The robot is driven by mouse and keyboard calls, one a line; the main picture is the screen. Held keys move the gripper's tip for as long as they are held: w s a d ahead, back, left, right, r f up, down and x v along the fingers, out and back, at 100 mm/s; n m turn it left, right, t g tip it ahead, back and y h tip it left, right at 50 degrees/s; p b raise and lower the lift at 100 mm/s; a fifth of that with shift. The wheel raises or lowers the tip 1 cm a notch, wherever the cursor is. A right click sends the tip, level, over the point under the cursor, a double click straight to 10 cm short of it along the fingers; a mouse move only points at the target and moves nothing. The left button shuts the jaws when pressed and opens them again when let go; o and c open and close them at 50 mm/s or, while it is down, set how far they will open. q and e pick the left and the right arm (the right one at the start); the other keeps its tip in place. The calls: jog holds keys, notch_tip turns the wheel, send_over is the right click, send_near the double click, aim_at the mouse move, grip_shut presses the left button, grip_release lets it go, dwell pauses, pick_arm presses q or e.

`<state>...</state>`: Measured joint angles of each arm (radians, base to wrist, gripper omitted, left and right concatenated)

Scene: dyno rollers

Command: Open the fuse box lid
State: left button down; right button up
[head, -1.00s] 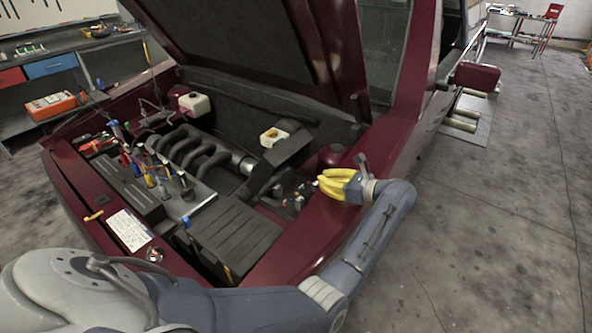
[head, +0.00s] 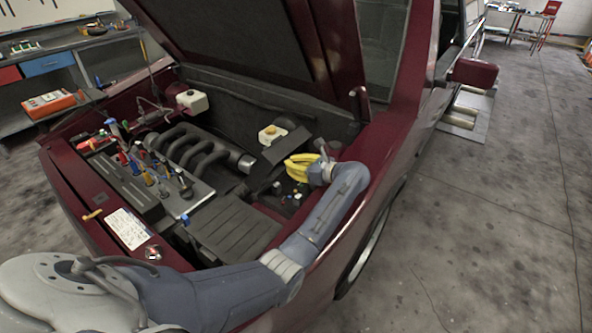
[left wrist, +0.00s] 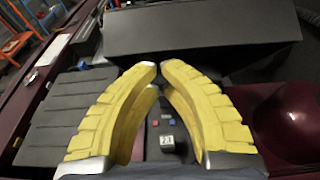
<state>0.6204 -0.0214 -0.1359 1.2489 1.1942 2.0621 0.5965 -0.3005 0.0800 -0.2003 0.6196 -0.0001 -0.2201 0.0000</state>
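My left gripper (head: 290,166), with yellow ribbed fingers, is over the right side of the engine bay. In the left wrist view its fingertips (left wrist: 159,67) nearly meet, with nothing between them. Below and between the fingers are small coloured parts and a white label reading 23 (left wrist: 167,141). A plain black box-shaped cover (left wrist: 200,30) lies just beyond the fingertips; in the head view this cover (head: 287,146) is behind the gripper. I cannot tell for sure which cover is the fuse box lid. My right gripper is not in view.
A ribbed black cover (head: 235,228) lies left of my forearm; it also shows in the left wrist view (left wrist: 65,125). Several tools (head: 150,172) stand in the bay's left part. The raised hood (head: 250,40) hangs above. The maroon fender (head: 375,150) borders the right.

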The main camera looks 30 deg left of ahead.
pick_arm(q)
jog(key=shift+a+r, duration=0.2)
jog(key=shift+a, duration=0.05)
dwell(0.3)
